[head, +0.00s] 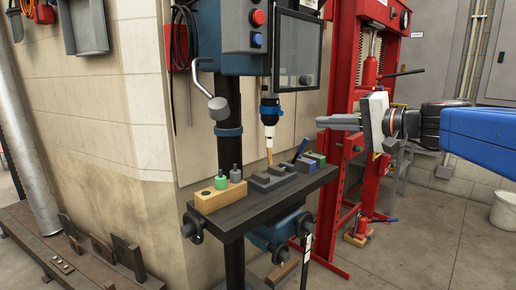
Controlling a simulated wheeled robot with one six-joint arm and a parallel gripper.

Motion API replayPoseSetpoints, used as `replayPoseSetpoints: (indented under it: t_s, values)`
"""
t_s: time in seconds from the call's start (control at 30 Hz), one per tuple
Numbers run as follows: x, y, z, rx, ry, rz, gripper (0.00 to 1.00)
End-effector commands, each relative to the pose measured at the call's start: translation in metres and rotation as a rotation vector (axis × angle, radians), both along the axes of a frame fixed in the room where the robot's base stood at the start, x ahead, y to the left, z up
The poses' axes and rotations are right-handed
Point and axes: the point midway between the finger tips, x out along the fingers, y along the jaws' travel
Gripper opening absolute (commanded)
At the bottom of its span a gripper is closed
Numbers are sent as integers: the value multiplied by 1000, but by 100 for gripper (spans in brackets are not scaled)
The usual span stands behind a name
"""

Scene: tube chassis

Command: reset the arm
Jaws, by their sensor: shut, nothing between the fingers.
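My blue arm reaches in from the right edge in the head view. My gripper (322,122) points left, with its grey fingers together and empty. It hangs in the air in front of the red press frame, above and to the right of the drill press table. The fingers do not appear to touch anything.
A drill press with a dark table (240,213) stands left of my gripper. A red press (341,100) stands behind. A white bucket (504,212) is at right.

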Motion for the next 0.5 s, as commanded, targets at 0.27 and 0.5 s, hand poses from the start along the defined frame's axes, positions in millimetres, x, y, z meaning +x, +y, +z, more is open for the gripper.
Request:
replayPoseSetpoints:
  t_s: [0.27, 0.5]
  values:
    - [-79, 36, -120, -331, 188, 97, 0]
    - [-154, 26, -220, -662, 316, 162, 0]
